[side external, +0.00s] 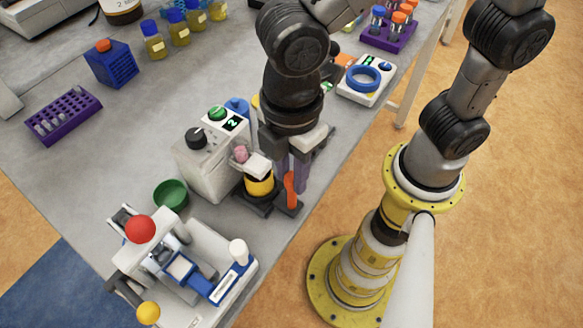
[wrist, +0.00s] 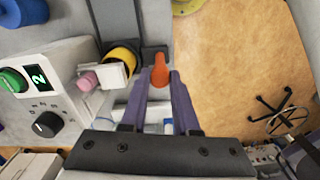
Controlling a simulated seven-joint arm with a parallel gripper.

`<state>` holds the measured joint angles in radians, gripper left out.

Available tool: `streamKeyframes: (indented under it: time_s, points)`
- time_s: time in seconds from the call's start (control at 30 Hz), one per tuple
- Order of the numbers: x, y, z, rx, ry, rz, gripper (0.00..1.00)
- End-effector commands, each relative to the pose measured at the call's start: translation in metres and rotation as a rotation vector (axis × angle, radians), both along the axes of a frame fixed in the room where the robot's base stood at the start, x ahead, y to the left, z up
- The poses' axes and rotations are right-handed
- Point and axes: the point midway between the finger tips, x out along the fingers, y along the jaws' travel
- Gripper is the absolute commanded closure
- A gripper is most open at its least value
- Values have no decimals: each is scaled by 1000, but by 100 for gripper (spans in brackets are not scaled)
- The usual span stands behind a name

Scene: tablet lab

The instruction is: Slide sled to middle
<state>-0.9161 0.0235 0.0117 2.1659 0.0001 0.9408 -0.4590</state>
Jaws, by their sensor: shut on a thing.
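The sled (side external: 287,203) is a dark, low piece at the front of the white dial machine (side external: 203,160). An upright orange handle (side external: 290,188) stands at its outer end, and a yellow container with dark bands (side external: 260,187) stands at its inner part. My gripper (side external: 292,181) points down with its purple fingers on either side of the orange handle, shut on it. In the wrist view, the orange handle (wrist: 160,72) shows between the fingertips (wrist: 161,80), with the yellow container (wrist: 121,57) to the left. The fingers partly hide the handle.
The machine has a green knob (side external: 217,113), a black dial (side external: 196,137), a display reading 2 and a pink knob (side external: 241,153). The table edge is close on the right.

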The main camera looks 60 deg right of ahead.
Motion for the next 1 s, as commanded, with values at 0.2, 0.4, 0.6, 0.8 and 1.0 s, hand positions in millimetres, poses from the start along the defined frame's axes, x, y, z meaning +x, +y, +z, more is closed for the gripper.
streamKeyframes:
  time_s: [0.2, 0.4, 0.6, 0.8, 1.0]
  points:
    - [0, 0, 1, 1, -1, 0, 100]
    - [0, 0, 1, 2, -1, 0, 100]
    - [0, 0, 1, 2, -1, 0, 100]
    - [1, -7, 2, 3, -3, -3, 100]
    - [2, -46, 2, 3, -4, -8, 100]
